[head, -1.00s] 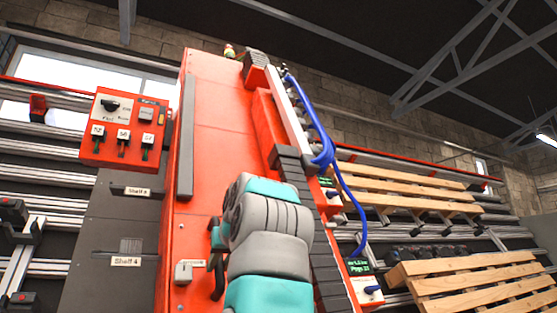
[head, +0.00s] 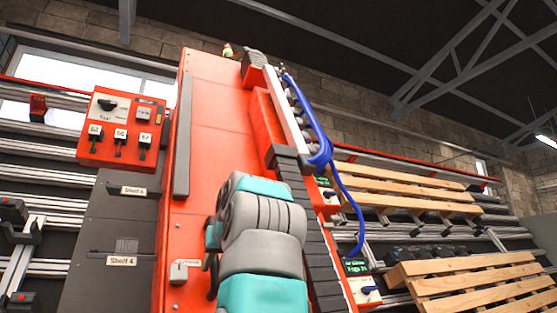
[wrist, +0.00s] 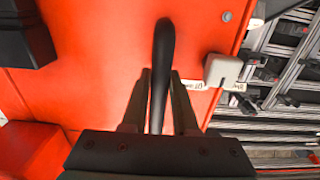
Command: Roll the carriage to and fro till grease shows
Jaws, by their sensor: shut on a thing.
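The orange carriage (head: 215,130) is a tall upright panel that fills the middle of the head view. Its orange face (wrist: 105,85) also fills much of the wrist view. A black curved handle (wrist: 162,50) stands out from that face. My gripper (wrist: 160,75) has one finger on each side of the handle and is shut on it. In the head view my arm hides the gripper and most of the handle.
A red control box (head: 125,125) with a knob and several switches is at the left, above dark panels labelled Shelf 4. A black cable chain (head: 320,250) and blue hose (head: 320,120) run along the right side. Wooden pallets (head: 480,285) lie farther right.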

